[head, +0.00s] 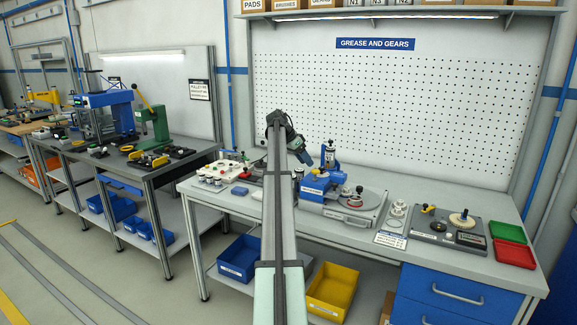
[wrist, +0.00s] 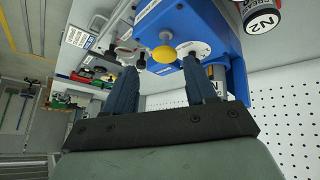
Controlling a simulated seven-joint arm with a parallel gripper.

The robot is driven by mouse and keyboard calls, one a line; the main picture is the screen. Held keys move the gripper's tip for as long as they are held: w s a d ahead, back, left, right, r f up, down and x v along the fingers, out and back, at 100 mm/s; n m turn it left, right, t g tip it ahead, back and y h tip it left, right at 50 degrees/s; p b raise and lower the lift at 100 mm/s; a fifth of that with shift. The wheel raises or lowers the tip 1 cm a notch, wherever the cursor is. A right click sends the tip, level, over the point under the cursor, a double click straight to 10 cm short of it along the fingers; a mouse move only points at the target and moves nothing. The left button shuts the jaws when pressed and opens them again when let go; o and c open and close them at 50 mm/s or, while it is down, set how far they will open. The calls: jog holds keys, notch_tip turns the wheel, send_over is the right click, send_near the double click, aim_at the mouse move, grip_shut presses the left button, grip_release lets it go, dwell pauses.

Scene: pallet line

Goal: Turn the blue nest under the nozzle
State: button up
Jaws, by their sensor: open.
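A blue grease machine (head: 318,184) stands on the bench, with an upright blue-and-black nozzle column (head: 328,155) at its back. The machine's blue body (wrist: 218,40) is close beyond the fingers in the wrist view, with a yellow knob (wrist: 163,54) between the fingertips. In the head view my wrist hangs up and left of the machine.
White jars and a small blue block (head: 240,190) lie left of the machine. A white stepped part (head: 398,208), a grey fixture plate (head: 430,230), and green (head: 507,232) and red (head: 515,252) trays lie to the right. A pegboard (head: 400,100) closes the back.

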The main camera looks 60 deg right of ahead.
jog(key=w+a+f, duration=0.2)
jog(key=w+a, duration=0.1)
jog(key=w, duration=0.2)
jog(key=shift+w+a+n, duration=0.25)
jog(key=shift+w+n, duration=0.05)
jog(key=shift+n, duration=0.1)
jog(key=shift+f, duration=0.15)
